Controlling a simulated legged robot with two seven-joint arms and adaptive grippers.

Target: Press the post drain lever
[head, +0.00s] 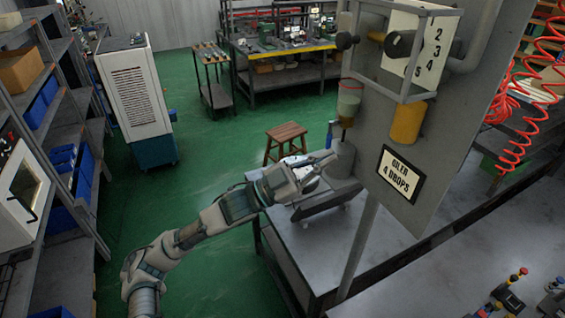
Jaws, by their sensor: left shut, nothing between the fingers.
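A tilted grey panel stands on a post (358,250) at the right of the head view. On its left side hangs a bowl (349,97) with pale green content and an amber lower part. A thin dark stem (343,134) points down below it, above a grey cylinder (341,160). I cannot tell for sure which part is the drain lever. My left gripper (325,158) is shut and empty, its tips close to the left side of the grey cylinder; I cannot tell whether they touch. My right gripper is not in view.
A yellow bowl (407,122) and a sign (400,175) reading "OILER 4 DROPS" are on the panel, below a metal frame (406,98). A grey table (300,255) stands below. A wooden stool (285,138) is behind my gripper. Red coiled hoses (510,125) hang right.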

